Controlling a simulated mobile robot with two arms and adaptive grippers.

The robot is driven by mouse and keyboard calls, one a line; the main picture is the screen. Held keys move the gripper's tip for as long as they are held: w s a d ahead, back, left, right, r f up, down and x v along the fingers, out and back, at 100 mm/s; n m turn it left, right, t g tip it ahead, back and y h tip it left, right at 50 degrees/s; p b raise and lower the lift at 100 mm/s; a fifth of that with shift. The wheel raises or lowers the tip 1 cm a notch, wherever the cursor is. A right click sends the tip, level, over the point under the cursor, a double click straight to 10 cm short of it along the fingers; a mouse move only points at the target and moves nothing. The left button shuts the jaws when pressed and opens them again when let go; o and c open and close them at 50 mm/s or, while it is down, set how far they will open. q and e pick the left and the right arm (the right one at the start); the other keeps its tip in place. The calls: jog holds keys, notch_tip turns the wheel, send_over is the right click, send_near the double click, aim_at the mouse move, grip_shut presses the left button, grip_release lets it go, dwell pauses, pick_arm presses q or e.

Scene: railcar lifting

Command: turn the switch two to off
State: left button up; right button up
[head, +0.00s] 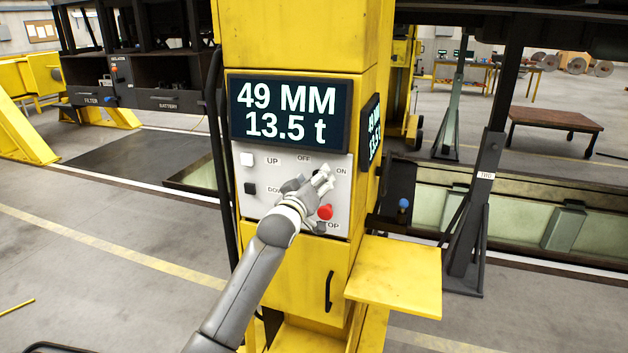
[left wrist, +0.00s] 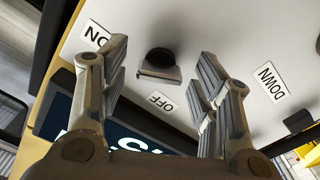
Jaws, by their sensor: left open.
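A rotary switch with a dark knob (left wrist: 160,70) sits on the pale control panel (head: 250,205) of a yellow lifting column. In the left wrist view the panel appears upside down, with the OFF label (left wrist: 160,101) below the knob and the ON label (left wrist: 97,34) to its left. My left gripper (head: 326,178) is open in front of the panel, hiding most of the knob in the head view. In the left wrist view its fingers (left wrist: 164,82) stand on either side of the knob, apart from it. I cannot tell which label the knob points to. No switch number is readable.
White UP (head: 247,159) and black DOWN (head: 250,188) buttons are at the panel's left. A red stop button (head: 325,212) is just below my gripper. A display (head: 291,112) reads 49 MM and 13.5 t. A yellow shelf (head: 400,278) juts out below right.

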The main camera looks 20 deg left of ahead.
pick_arm(q)
jog(key=c, duration=1)
pick_arm(e)
jog(key=shift+s+d, duration=0.1)
jog(key=shift+s, duration=0.35)
pick_arm(q)
jog(key=n+p, duration=0.5)
jog(key=n, duration=0.6)
jog(key=shift+n, duration=0.4)
pick_arm(e)
notch_tip(320, 180, up, 5)
jog(key=shift+w+r, duration=0.1)
pick_arm(q)
jog(key=shift+f, duration=0.1)
